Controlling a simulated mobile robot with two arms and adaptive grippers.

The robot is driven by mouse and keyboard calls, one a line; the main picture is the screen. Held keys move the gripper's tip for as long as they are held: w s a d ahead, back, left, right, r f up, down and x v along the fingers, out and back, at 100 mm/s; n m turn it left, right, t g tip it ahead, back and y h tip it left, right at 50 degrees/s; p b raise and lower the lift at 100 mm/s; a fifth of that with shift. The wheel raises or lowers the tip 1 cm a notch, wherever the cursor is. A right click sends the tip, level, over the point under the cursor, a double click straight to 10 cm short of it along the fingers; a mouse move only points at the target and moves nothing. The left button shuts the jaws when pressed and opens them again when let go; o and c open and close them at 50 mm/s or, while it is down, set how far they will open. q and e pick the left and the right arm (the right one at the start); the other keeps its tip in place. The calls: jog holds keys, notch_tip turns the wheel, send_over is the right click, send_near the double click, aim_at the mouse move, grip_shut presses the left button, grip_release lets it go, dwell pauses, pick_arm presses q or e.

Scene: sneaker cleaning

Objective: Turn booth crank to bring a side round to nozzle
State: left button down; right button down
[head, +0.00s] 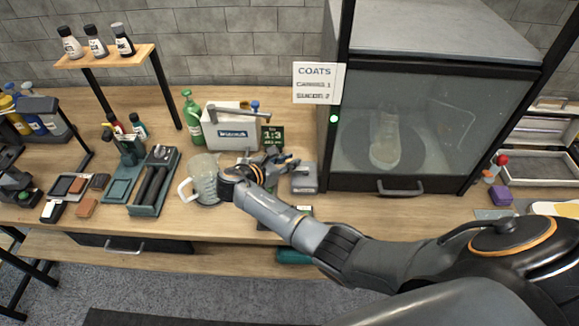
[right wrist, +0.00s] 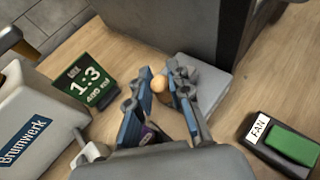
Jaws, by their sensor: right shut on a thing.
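The spray booth (head: 440,75) is a dark-framed cabinet with a glass front at the right in the head view. A pale sneaker (head: 385,138) stands upright on a round turntable (head: 390,165) behind the glass. A grey crank box (head: 304,180) sits on the bench at the booth's left; it also shows in the right wrist view (right wrist: 210,82). My right gripper (head: 288,164) reaches over the bench to it. In the right wrist view my right gripper's fingers (right wrist: 160,90) are shut on a round wooden crank knob (right wrist: 158,84). My left gripper is not in view.
A white Brumwerk unit (head: 230,118) and a green 1:3 card (head: 273,137) stand close to the right gripper. A clear jug (head: 205,178) is left of it. A FAN switch (right wrist: 288,145) lies nearby. A COATS sign (head: 318,83) and green light (head: 334,118) are on the booth.

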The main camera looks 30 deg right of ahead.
jog(key=shift+w+d+m+g, duration=0.1)
jog(key=shift+w+m+g, duration=0.15)
jog(key=shift+m+g, duration=0.3)
jog(key=shift+r+b, duration=0.1)
jog(key=shift+b, duration=0.2)
jog(key=c, duration=1.5)
grip_release()
jog(key=shift+d, duration=0.1)
jog(key=shift+a, duration=0.2)
jog(key=v, duration=1.1)
jog(key=shift+a, duration=0.35)
